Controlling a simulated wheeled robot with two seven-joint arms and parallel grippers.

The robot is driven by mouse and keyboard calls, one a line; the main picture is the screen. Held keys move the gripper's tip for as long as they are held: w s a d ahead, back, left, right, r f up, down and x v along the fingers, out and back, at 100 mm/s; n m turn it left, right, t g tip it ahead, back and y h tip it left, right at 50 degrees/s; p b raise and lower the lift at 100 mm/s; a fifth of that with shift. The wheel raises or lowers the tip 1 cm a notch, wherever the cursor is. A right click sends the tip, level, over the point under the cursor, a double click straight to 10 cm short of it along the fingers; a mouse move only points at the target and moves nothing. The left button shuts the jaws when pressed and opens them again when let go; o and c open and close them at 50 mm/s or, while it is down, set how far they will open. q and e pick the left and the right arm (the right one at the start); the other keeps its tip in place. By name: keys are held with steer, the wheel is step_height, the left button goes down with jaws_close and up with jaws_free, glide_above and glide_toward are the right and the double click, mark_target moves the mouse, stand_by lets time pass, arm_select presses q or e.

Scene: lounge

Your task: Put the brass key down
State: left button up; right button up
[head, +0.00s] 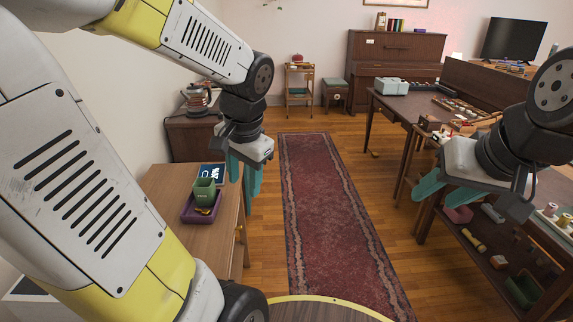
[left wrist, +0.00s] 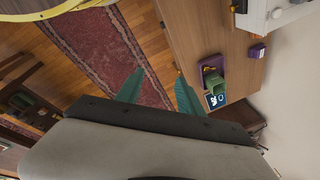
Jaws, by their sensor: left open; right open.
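A small yellow, brass-coloured item (head: 206,211) lies in the purple tray (head: 188,216) on the wooden table at the left; it is too small to tell whether it is the brass key. The tray also holds a green container (head: 204,192). The tray shows in the left wrist view too (left wrist: 204,64). My left gripper (head: 243,185) is open, with its teal fingers apart and nothing seen between them. It hangs beside the table's right edge, to the right of the tray. My right gripper (head: 430,185) is open and looks empty, in front of the right-hand table and shelf.
A dark card with white marks (head: 212,171) lies behind the tray on the wooden table (head: 165,181). A red rug (head: 325,215) runs along clear floor between the furniture. The right-hand table and lower shelf (head: 492,256) carry several small objects. A piano (head: 392,62) stands at the back.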

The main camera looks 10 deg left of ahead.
arm_select(q)
steer(key=s+d+r+n+t+h, duration=0.3)
steer(key=s+d+r+h, duration=0.1)
steer(key=d, duration=0.4)
step_height(320, 180, up, 2)
steer(key=shift+s+r+t, duration=0.15)
steer(key=shift+s+t, duration=0.25)
steer(key=shift+s, duration=0.2)
steer(key=shift+d, duration=0.1)
